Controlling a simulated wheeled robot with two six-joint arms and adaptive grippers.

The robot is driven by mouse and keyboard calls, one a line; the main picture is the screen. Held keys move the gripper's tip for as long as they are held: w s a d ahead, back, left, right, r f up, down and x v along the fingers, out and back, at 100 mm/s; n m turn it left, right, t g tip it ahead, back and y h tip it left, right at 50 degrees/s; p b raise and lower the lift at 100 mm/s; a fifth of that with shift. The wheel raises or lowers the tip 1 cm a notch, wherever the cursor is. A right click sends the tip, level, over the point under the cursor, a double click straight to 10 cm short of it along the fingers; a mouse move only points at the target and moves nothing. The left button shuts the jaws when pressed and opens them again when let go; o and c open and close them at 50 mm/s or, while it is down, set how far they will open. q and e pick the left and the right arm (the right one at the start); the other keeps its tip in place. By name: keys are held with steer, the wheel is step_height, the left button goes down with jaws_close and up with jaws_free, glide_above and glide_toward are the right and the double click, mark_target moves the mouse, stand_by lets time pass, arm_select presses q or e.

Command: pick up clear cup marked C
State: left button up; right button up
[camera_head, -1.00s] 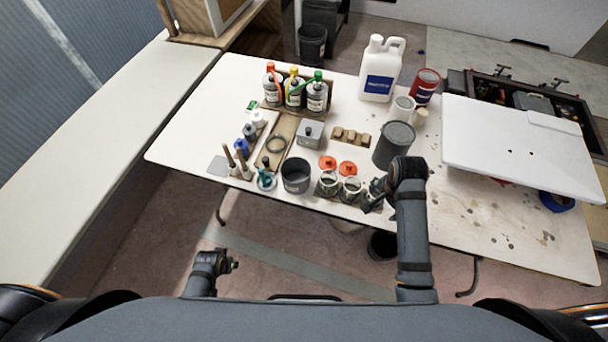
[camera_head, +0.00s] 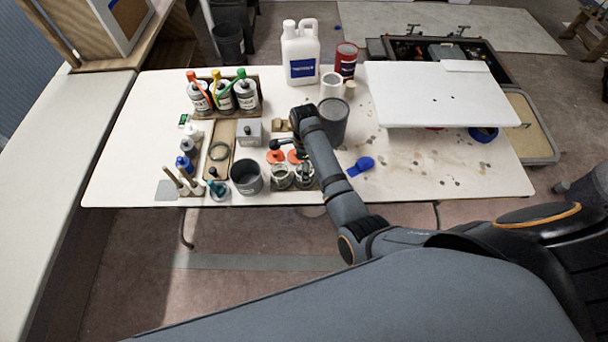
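Two clear cups stand side by side near the table's front edge, a left one (camera_head: 281,177) and a right one (camera_head: 305,176). I cannot read a letter C on either. Two orange-red lids lie just behind them, the left lid (camera_head: 275,157) and the right lid (camera_head: 297,156). My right gripper (camera_head: 277,145) is above and behind the cups, close to the lids. It is small and dark, and I cannot tell whether its fingers are open. My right forearm passes just right of the right cup. My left gripper is out of view.
A dark grey pot (camera_head: 246,178) stands left of the cups. A grey can (camera_head: 333,122) stands behind my forearm. A blue scoop-like item (camera_head: 361,166) lies right of it. Pump bottles and a white jug (camera_head: 300,53) stand behind. The front right table is mostly clear.

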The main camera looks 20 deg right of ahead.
steer(key=shift+s+a+f+p, duration=0.1)
steer(key=shift+f+p, duration=0.1)
steer(key=shift+f, duration=1.15)
steer(key=shift+a+f+p, duration=0.1)
steer(key=shift+f+p, duration=0.1)
steer(key=shift+f, duration=1.15)
steer(key=c, duration=1.1)
steer(key=shift+r, duration=0.1)
